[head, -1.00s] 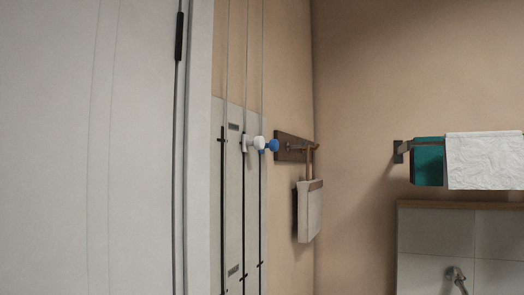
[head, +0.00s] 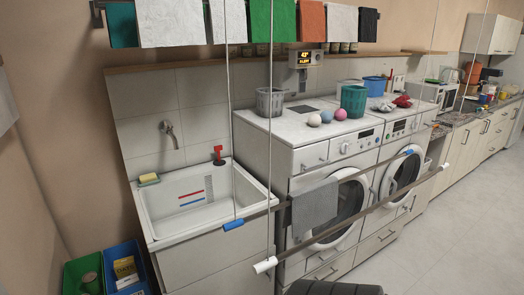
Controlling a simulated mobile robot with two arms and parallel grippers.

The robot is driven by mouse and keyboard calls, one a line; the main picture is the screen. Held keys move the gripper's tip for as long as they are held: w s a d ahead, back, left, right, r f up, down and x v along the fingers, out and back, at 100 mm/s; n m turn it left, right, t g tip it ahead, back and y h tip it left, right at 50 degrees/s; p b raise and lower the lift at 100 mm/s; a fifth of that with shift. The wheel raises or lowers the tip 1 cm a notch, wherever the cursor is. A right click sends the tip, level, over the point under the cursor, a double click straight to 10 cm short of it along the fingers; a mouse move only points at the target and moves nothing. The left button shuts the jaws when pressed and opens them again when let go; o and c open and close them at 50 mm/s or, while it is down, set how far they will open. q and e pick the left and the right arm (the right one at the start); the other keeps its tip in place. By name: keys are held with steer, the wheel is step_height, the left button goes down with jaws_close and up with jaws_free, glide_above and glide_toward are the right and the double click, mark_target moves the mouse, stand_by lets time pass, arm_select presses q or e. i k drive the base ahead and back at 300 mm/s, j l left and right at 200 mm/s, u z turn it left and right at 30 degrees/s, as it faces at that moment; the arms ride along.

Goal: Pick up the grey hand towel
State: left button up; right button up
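A grey towel (head: 315,207) hangs in front of the left washing machine, seemingly over one of two thin bars. I cannot tell from size alone which grey piece is the hand towel. Neither of my grippers shows in the head view.
Two long bars with blue (head: 233,224) and white (head: 264,265) ends hang on cords before the machines. A sink (head: 205,200) stands left, with green and blue bins (head: 122,265) on the floor. Baskets and coloured balls sit on the machines. The floor (head: 450,240) at right is clear.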

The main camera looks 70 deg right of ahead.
mark_target(313, 205)
steer(key=z, duration=2.55)
steer(key=i+l+u, duration=0.1)
steer(key=l+u, duration=0.15)
steer(key=u, duration=0.15)
steer(key=l+u, duration=0.2)
steer(key=u, duration=0.2)
steer(key=l+u, duration=0.4)
steer(key=i+j, duration=0.05)
steer(key=j, duration=0.05)
